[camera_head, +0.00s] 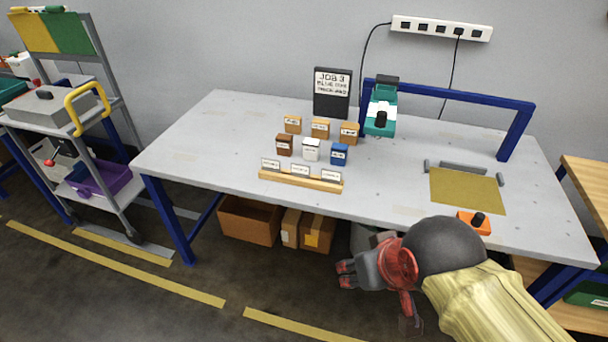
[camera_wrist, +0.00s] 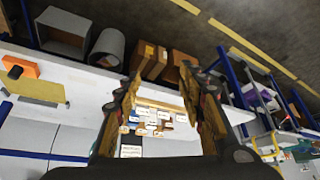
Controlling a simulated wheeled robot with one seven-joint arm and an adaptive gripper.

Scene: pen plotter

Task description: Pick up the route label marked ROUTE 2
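Three small white route labels stand in a row in a wooden holder (camera_head: 300,181) at the front of the grey table: a left label (camera_head: 270,163), a middle label (camera_head: 300,169) and a right label (camera_head: 332,176). Their print is too small to read, so I cannot tell which is ROUTE 2. My gripper (camera_head: 343,274) is in front of the table's front edge, below and right of the holder, apart from it. In the wrist view my gripper (camera_wrist: 160,75) has its fingers wide apart with nothing between them. The holder and labels show beyond the fingers, small and upside down.
Behind the holder stand several small boxes, including a white box (camera_head: 311,149) and a blue box (camera_head: 339,154). A black JOB 3 sign (camera_head: 332,93) and a teal device (camera_head: 381,112) stand farther back. An orange button box (camera_head: 473,223) sits at the front right. The table's left side is clear.

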